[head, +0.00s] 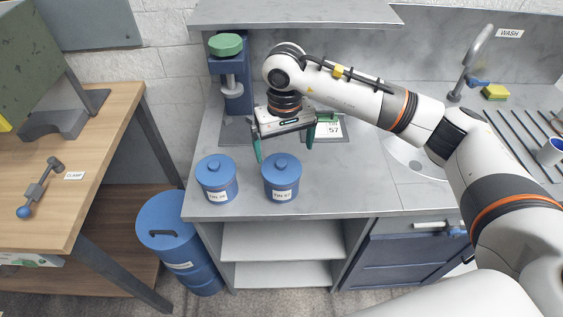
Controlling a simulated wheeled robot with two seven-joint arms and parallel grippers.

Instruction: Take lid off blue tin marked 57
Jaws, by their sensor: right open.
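Two blue lidded tins stand side by side near the front edge of the grey counter. The right one (282,185) has a label that seems to read 57, and its knobbed lid (281,164) sits on it. The left one (217,188) also has its lid on; its label is too small to read surely. My right gripper (284,152) is open and empty, pointing down, with its green fingers above and just behind the right tin. It appears apart from the lid. My left gripper is out of view.
Behind the gripper lies a card marked 57 (334,129) in a green-edged frame. A blue press with a green top (226,45) stands at the back left. A sink (415,158) is at the right. The counter right of the tins is clear.

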